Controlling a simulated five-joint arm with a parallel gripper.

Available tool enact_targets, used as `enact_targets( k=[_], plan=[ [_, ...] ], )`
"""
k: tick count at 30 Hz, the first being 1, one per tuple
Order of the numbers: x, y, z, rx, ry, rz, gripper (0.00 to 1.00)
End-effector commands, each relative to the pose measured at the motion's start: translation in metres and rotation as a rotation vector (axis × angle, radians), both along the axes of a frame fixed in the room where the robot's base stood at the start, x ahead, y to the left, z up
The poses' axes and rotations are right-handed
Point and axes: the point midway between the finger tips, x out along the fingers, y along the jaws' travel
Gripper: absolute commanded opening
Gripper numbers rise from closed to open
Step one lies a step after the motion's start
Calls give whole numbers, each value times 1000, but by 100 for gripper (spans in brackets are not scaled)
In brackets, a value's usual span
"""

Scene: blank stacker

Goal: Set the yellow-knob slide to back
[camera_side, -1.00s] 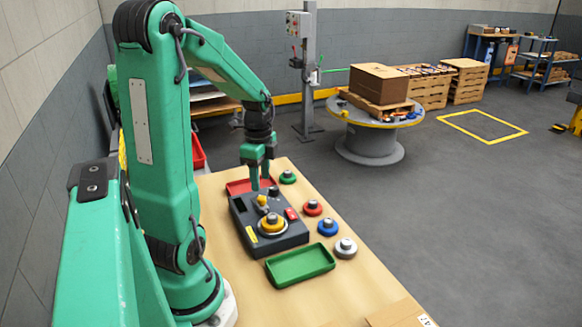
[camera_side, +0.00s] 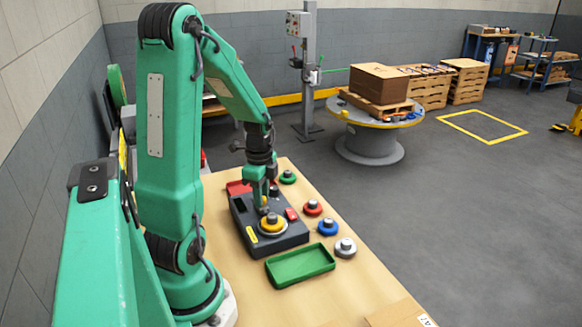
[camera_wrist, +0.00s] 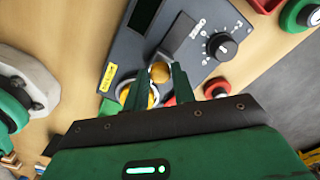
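The yellow knob (camera_wrist: 160,72) of the slide is a small ball beside a dark slot plate on the dark grey control box (camera_side: 293,238). In the side view only a bit of the knob (camera_side: 264,200) shows between my fingers. My gripper (camera_side: 265,198) points down over the box. In the wrist view my gripper's fingers (camera_wrist: 158,78) stand on either side of the knob, with small gaps showing; I cannot tell whether either finger touches it.
The box also bears a yellow ringed part (camera_side: 272,226), a red switch (camera_side: 291,213) and a dial (camera_wrist: 222,46). Red, blue, green and grey round pieces stand right of it. A green tray (camera_side: 300,265) lies in front, a red tray (camera_side: 238,187) behind.

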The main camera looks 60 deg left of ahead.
Motion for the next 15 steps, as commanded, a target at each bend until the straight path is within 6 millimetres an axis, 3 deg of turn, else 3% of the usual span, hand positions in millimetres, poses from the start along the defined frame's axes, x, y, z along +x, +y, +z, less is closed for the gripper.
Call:
enact_targets(
  k=[1,3,4,10,15],
  plan=[
    [0,0,0,0,0,0,16],
    [0,0,0,0,0,0,2],
    [0,0,0,0,0,0,0],
    [0,3,0,0,0,1,0],
    [0,21,0,1,-1,4,0]
  ],
)
